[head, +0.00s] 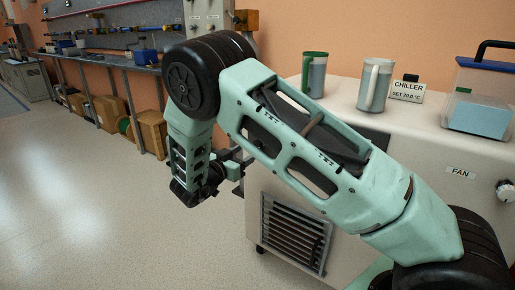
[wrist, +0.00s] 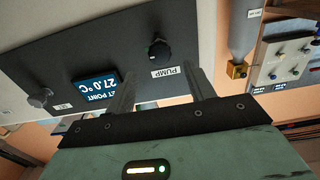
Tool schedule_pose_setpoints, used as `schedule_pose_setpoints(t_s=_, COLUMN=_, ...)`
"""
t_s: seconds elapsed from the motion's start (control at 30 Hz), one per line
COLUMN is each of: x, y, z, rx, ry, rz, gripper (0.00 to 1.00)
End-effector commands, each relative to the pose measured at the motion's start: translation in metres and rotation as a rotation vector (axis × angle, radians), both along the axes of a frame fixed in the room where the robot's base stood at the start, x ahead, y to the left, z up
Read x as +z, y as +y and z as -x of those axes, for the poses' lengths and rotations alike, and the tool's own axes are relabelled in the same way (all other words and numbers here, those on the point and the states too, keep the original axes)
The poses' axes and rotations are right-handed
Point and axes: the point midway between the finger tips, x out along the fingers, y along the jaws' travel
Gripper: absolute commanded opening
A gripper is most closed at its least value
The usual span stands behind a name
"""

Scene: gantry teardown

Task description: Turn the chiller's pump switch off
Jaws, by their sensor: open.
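The chiller (head: 440,135) is a pale cabinet with a vent low on its front, seen in the head view behind my arm. In the wrist view, which is tilted upside down, its dark panel (wrist: 75,55) carries a black round pump switch (wrist: 159,50) with a white PUMP label. Its on or off position is hard to tell. My gripper (wrist: 160,88) is open and empty, its two fingers pointing at the panel, with the switch between and beyond their tips. In the head view my gripper (head: 233,168) is small and partly hidden near the chiller's left end.
A lit set-point display (wrist: 97,88) and a grey knob (wrist: 40,98) share the panel. A FAN knob (head: 504,190) is at the chiller's right. Mugs (head: 374,85), a CHILLER sign (head: 407,89) and a clear tub (head: 480,98) stand on top. Open floor lies left.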

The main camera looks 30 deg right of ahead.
Motion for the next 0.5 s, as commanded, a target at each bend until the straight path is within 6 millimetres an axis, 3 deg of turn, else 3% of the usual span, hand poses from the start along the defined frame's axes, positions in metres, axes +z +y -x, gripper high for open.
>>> schedule_pose_setpoints(t_s=0.23, x=-0.001, y=-0.047, z=-0.017, rx=-0.002, ry=-0.001, rz=0.001, gripper=0.54)
schedule_pose_setpoints(t_s=0.5, x=0.0, y=-0.071, z=-0.026, rx=0.0, ry=-0.001, rz=0.0, gripper=0.54)
